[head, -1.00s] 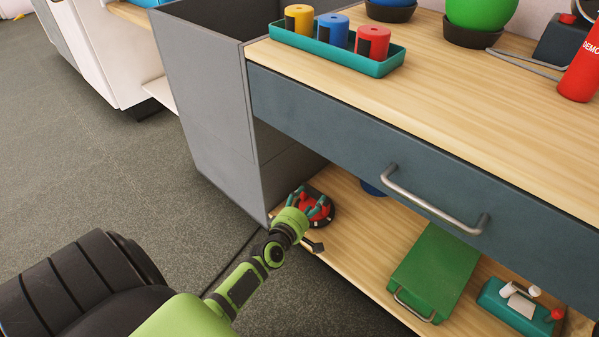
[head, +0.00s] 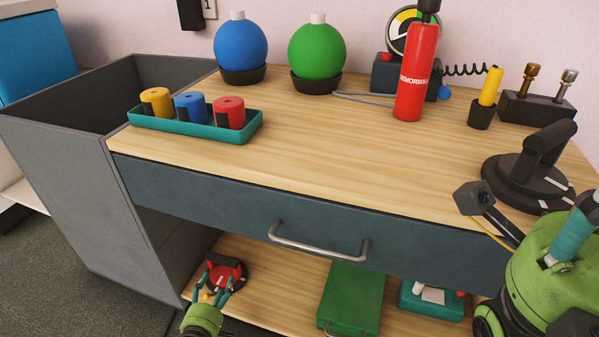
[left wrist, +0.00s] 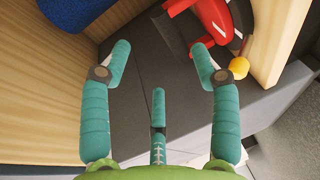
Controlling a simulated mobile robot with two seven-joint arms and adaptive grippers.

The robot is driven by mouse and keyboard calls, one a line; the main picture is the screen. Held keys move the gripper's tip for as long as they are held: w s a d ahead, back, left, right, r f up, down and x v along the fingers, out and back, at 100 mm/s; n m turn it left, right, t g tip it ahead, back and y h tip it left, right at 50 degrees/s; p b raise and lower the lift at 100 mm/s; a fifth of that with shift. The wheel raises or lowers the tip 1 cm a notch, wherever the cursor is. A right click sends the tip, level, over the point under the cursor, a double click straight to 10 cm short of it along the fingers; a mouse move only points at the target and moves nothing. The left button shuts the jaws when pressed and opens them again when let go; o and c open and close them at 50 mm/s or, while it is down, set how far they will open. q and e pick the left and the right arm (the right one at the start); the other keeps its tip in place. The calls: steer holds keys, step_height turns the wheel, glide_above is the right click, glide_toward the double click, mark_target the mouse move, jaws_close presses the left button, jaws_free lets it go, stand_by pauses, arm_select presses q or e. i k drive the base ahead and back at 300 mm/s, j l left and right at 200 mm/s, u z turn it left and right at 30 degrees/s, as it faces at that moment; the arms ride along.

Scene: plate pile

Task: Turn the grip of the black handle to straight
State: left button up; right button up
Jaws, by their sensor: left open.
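The black handle (head: 541,152) stands on the right end of the worktop in the head view. It has a round black base with white marks and a thick grip that slants across it. My right gripper (head: 575,235) is at the lower right, just in front of the handle; a teal finger shows, but its tips are cut off or hidden. My left gripper (head: 215,290) is low at the lower shelf, open and empty, beside a red handle on a black base (head: 226,274). The left wrist view shows its spread teal fingers (left wrist: 160,65) and part of the red handle (left wrist: 208,20).
A grey drawer front with a metal pull (head: 318,250) lies under the worktop. A teal tray (head: 190,128) holds three cylinders. A red extinguisher (head: 416,75), a yellow stick in a cup (head: 487,90) and a black block (head: 535,108) stand behind. The worktop's middle is clear.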

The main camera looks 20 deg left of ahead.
mark_target(542, 154)
steer(key=z, duration=0.75)
